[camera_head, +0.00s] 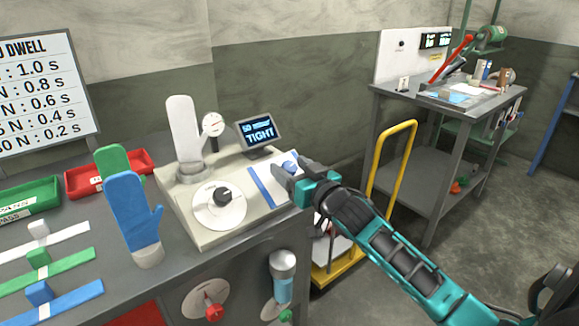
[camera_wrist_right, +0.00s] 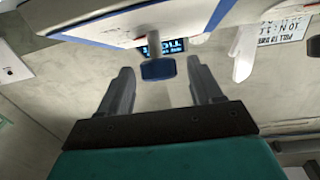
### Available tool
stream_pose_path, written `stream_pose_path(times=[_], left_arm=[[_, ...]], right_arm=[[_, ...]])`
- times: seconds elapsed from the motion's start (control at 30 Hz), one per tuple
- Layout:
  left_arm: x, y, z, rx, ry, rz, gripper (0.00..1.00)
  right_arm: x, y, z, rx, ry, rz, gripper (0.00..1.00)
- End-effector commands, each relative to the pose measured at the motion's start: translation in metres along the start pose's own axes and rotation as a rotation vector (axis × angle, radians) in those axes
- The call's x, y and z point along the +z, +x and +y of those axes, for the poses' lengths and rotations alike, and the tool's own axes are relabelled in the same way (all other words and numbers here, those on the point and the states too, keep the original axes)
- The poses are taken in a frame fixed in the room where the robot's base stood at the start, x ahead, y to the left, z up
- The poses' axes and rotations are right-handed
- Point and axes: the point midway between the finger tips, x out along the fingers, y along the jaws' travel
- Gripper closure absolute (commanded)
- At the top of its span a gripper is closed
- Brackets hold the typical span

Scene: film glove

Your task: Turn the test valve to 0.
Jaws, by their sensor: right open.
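The test machine (camera_head: 185,225) is a beige box on the grey bench. On its top is a black knob (camera_head: 222,195) on a white round dial; its markings are too small to read. A red knob (camera_head: 211,308) on a round plate is on the bench front below. I cannot tell by label which is the test valve. My right gripper (camera_head: 284,175) is open at the machine's right end, by a small blue piece (camera_head: 290,165). In the right wrist view the blue piece (camera_wrist_right: 158,68) shows between the open fingers (camera_wrist_right: 160,88), with no visible grip. My left gripper is out of view.
A white hand form (camera_head: 183,130), a gauge (camera_head: 213,125) and a display (camera_head: 260,133) reading "TIGHT" stand at the machine's back. A blue glove (camera_head: 132,210) stands to its left. A yellow-handled cart (camera_head: 391,165) is to the right.

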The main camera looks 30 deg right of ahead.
Motion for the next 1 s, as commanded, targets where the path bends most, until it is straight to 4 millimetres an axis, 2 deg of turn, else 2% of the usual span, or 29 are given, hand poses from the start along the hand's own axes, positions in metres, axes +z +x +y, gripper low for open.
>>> stream_pose_path(times=[0.2, 0.47, 1.0], left_arm=[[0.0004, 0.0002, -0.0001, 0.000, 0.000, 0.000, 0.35], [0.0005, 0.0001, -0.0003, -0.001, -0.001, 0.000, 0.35], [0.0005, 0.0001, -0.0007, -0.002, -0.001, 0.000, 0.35]], right_arm=[[-0.0004, 0.0126, 0.0001, 0.000, -0.001, 0.000, 0.35], [-0.0002, 0.0134, 0.0000, 0.000, -0.001, 0.000, 0.35], [-0.0002, 0.0131, -0.0001, 0.000, -0.001, 0.000, 0.85]])
